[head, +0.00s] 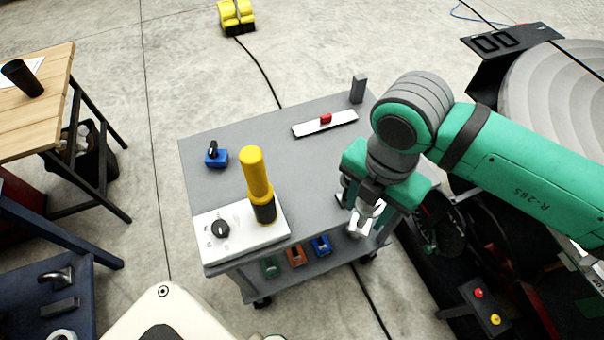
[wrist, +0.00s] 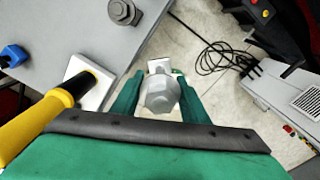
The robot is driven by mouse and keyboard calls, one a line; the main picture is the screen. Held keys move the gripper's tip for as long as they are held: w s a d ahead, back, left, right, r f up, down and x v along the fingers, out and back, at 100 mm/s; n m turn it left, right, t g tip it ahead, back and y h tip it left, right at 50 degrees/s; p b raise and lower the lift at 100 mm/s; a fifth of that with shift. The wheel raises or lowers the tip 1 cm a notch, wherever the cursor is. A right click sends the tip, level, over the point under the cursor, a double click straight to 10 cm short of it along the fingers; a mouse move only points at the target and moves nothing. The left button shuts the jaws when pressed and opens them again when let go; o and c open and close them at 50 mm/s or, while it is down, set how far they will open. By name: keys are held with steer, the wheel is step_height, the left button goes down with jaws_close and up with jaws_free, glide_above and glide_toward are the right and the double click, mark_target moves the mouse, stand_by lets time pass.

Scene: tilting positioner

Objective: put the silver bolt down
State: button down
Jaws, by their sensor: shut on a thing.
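The silver bolt (wrist: 160,93) has a hex head that faces the wrist camera. It sits between the two green fingers of my gripper (wrist: 158,100), which is shut on it. In the head view my gripper (head: 370,208) is at the front right edge of the grey cart top (head: 310,185), and the bolt (head: 357,224) shows below it. In the wrist view, floor lies behind the bolt and the cart edge is to its left. My gripper hides part of the bolt in the head view.
A white panel (head: 255,240) with a knob carries a yellow-handled tool (head: 257,180). A blue clamp-like piece (head: 216,157) and a white strip with a red slider (head: 340,122) are farther back. The cart top's middle is clear.

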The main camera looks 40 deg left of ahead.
steer(key=shift+w+a+f, duration=0.3)
steer(key=shift+a+f, duration=1.8)
steer(key=shift+a, duration=0.05)
steer(key=shift+w+a+f, duration=0.3)
steer(key=shift+a+f, duration=1.75)
steer(key=shift+a, duration=0.1)
steer(key=shift+w+a+f, duration=0.3)
steer(key=shift+a+f, duration=1.8)
steer(key=shift+a, duration=0.05)
steer(key=shift+f, duration=0.1)
steer(key=c, duration=1)
jaws_free()
steer(key=shift+w, duration=0.15)
steer(key=shift+c, duration=0.2)
steer(key=shift+d, duration=0.1)
